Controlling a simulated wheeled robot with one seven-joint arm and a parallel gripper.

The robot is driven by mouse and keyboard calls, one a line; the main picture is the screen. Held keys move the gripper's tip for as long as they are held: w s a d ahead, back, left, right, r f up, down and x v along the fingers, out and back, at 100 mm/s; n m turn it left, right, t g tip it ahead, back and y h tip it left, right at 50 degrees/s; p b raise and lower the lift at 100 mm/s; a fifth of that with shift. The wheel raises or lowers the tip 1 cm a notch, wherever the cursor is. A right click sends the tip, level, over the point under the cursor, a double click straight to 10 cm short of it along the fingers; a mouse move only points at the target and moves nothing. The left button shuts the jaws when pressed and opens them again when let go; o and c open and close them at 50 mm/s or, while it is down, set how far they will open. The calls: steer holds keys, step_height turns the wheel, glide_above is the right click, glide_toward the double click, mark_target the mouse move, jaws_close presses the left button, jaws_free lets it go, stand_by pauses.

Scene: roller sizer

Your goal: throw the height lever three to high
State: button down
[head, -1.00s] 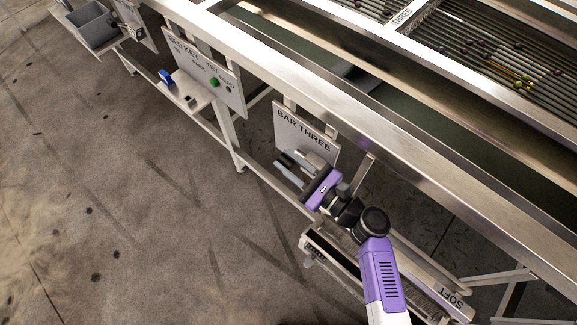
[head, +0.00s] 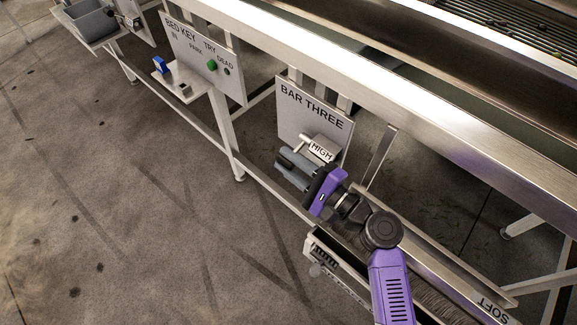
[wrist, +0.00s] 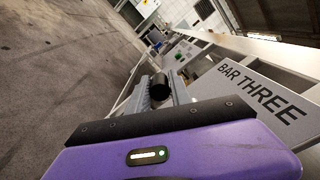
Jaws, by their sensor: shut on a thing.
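The panel marked BAR THREE (head: 307,112) hangs below the table rail and also shows at the right of the wrist view (wrist: 262,92). A small plate reading HIGH (head: 321,150) is at its lower part, with a pale metal bar beside it. My gripper (head: 291,168) is just below that plate, its grey fingers pointing left. In the wrist view my gripper (wrist: 160,90) is shut on the black grip of height lever three (wrist: 160,86). The rest of the lever is mostly hidden by the fingers and the gripper body.
The BED KEY panel (head: 205,58), with a blue key (head: 160,65) and a green button (head: 212,65), is farther left. A grey bin (head: 88,22) is at top left. The floor at left is open.

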steer(key=shift+f+n+b, duration=0.8)
steer(key=shift+f+b, duration=0.1)
steer(key=shift+b, duration=0.05)
steer(key=shift+d, duration=0.1)
steer(key=c, duration=1.2)
jaws_free()
steer(key=shift+r, duration=0.2)
steer(key=shift+w, duration=0.1)
steer(key=shift+d, duration=0.1)
steer(key=v, duration=0.7)
steer(key=shift+s+d, duration=0.25)
steer(key=shift+s, duration=0.05)
